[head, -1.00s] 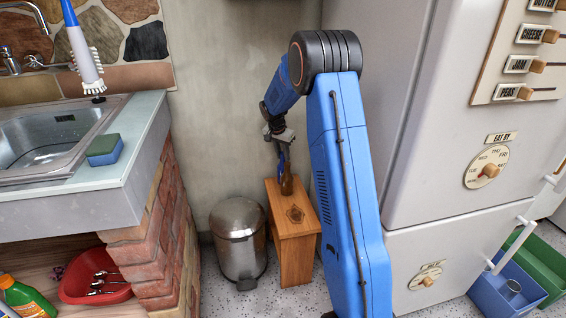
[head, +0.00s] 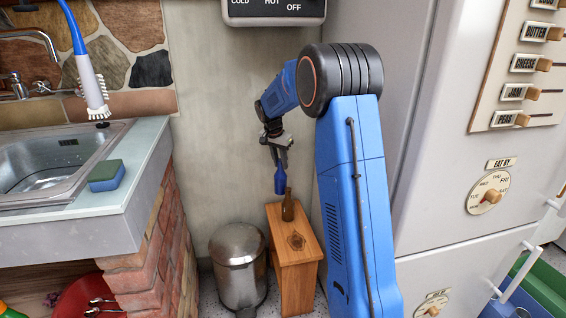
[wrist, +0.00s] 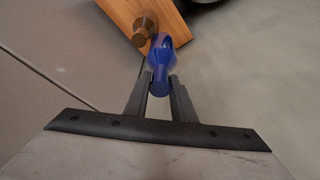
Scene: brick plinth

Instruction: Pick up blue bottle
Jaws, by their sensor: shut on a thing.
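The blue bottle (head: 280,180) hangs below my gripper (head: 278,157), above the wooden stool and a little left of the brown bottle in the head view. My gripper is shut on it. In the wrist view the blue bottle (wrist: 160,68) sits between the two fingertips of my gripper (wrist: 160,85), its near end held and its body pointing away. Part of the bottle is hidden by the fingers.
A brown bottle (head: 288,206) stands on the wooden stool (head: 295,244); it also shows in the wrist view (wrist: 144,30). A metal bin (head: 238,262) is left of the stool. The refrigerator (head: 445,180) is close on the right, the sink counter (head: 120,195) on the left.

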